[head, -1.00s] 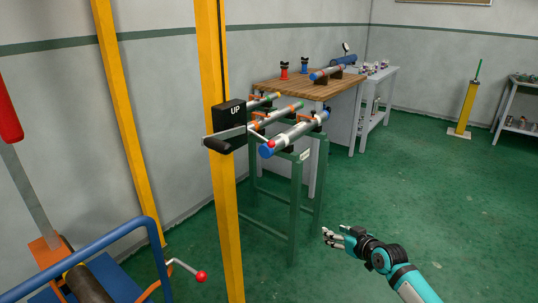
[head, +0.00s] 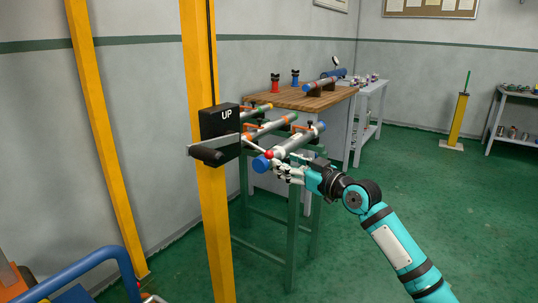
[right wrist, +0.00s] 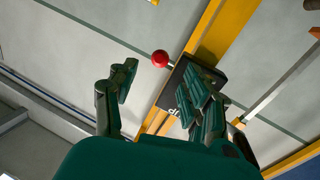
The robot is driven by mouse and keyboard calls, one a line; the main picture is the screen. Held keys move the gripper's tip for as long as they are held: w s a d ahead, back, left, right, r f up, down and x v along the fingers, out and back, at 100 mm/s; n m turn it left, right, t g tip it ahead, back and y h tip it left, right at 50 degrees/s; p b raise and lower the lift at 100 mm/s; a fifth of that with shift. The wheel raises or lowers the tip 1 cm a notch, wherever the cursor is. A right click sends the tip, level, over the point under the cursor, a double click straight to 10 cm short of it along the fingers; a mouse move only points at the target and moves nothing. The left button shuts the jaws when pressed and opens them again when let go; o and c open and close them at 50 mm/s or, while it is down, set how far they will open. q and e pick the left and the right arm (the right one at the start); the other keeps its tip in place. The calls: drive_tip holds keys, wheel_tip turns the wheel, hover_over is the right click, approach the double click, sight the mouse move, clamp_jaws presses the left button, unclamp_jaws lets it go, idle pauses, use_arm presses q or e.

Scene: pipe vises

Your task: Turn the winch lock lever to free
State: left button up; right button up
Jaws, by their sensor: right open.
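A black box (head: 219,121) marked UP is fixed to a yellow post (head: 212,225). A thin lever with a red ball (head: 268,154) sticks out from the box's right side. A grey bar with a black grip (head: 214,152) crosses the box's front. Which of these is the winch lock lever is not labelled. My right gripper (head: 284,172) is open and empty, just right of and below the red ball. In the right wrist view the red ball (right wrist: 160,58) lies ahead, between and beyond the spread fingers (right wrist: 158,95), apart from them. My left gripper is not in view.
A green stand with pipes (head: 300,135) is close behind my right gripper. A wooden-topped bench (head: 305,98) stands behind it. A blue rail (head: 75,268) is at the lower left.

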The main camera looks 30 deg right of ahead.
sight(269, 155)
drive_tip(key=w, duration=0.5)
drive_tip(key=w+a, duration=0.1)
drive_tip(key=w, duration=0.1)
drive_tip(key=shift+w+a, duration=0.1)
drive_tip(key=shift+w, duration=0.25)
drive_tip(key=shift+c, duration=0.3)
clamp_jaws()
